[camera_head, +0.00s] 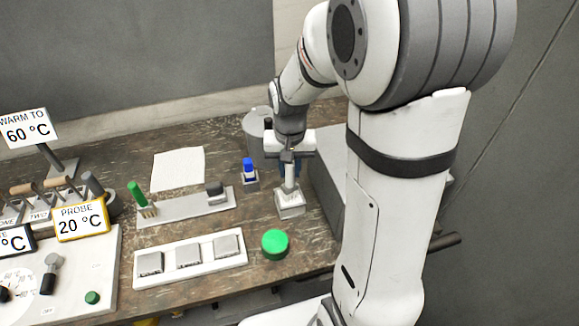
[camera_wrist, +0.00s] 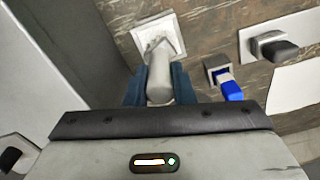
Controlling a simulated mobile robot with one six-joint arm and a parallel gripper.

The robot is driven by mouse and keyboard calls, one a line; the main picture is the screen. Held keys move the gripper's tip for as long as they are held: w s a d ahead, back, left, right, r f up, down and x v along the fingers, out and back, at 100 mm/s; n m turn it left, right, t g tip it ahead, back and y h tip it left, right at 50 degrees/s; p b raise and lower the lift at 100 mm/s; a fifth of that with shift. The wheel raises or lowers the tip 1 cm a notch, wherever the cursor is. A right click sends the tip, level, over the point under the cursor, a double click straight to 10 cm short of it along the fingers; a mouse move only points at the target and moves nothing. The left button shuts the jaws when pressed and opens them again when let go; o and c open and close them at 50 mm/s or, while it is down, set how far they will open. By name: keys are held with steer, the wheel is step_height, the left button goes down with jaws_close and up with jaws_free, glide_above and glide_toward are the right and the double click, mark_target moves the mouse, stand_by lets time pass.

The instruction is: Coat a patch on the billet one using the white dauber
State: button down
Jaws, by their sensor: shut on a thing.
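The white dauber (camera_head: 289,184) stands upright at a square white holder (camera_head: 290,210), right of the blue dauber. My gripper (camera_head: 289,162) is shut on the dauber's upper part from above. In the wrist view the white dauber (camera_wrist: 159,72) is between the blue fingers of my gripper (camera_wrist: 160,88), and its lower end meets the white holder (camera_wrist: 142,31). I cannot tell whether it is seated or just lifted. Three grey square billets (camera_head: 189,252) sit in a row on a white tray (camera_head: 190,267) at the front. No number shows on them, so billet one cannot be told.
A blue dauber (camera_head: 249,168) stands in its holder, also in the wrist view (camera_wrist: 230,88). A grey-handled block (camera_head: 214,188) and green brush (camera_head: 136,194) share a plate. A green button (camera_head: 275,243) lies between tray and holder. A grey box (camera_head: 325,175) stands right.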

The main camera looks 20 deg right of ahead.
steer(key=shift+r+p, duration=2.5)
steer(key=shift+r, duration=1)
steer(key=shift+f, duration=0.1)
